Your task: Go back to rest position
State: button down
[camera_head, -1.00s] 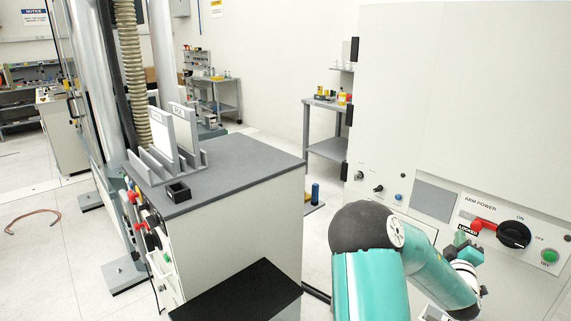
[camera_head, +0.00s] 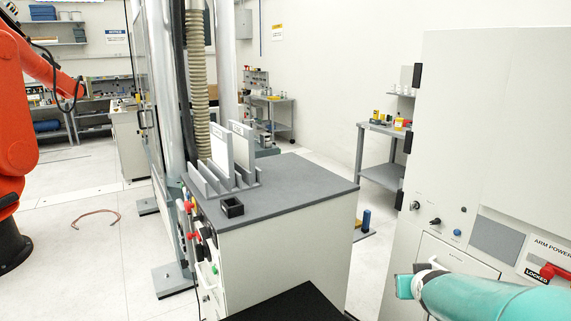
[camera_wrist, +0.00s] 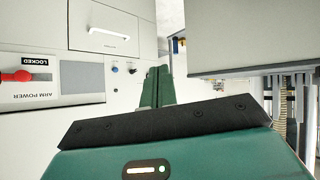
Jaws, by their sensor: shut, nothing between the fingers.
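My gripper (camera_wrist: 157,88) shows in the wrist view as two green fingers pressed together with nothing between them. They point away from the wrist, past the white cabinet front and clear of it. In the head view my teal arm (camera_head: 490,298) reaches in from the lower right, in front of the white cabinet (camera_head: 500,130). The red handle (camera_wrist: 18,76) also shows at the left of the wrist view, well apart from my fingers.
A grey-topped cabinet (camera_head: 300,188) with a slotted plate rack (camera_head: 222,182) and a small black box (camera_head: 232,207) stands in the middle. A large orange robot arm (camera_head: 15,130) is at the left. A curved hose (camera_head: 95,218) lies on otherwise open floor.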

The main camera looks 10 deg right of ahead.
jog(key=s+a+r+n+g+y, duration=0.1)
jog(key=s+a+r+g+y, duration=0.1)
jog(key=s+a, duration=0.7)
jog(key=s+a+r+n+g+y, duration=0.1)
jog(key=s+a+r+g+y, duration=0.1)
jog(key=s+a, duration=0.7)
jog(key=a, duration=0.4)
jog(key=shift+s+a+r+n, duration=0.15)
jog(key=shift+n, duration=0.25)
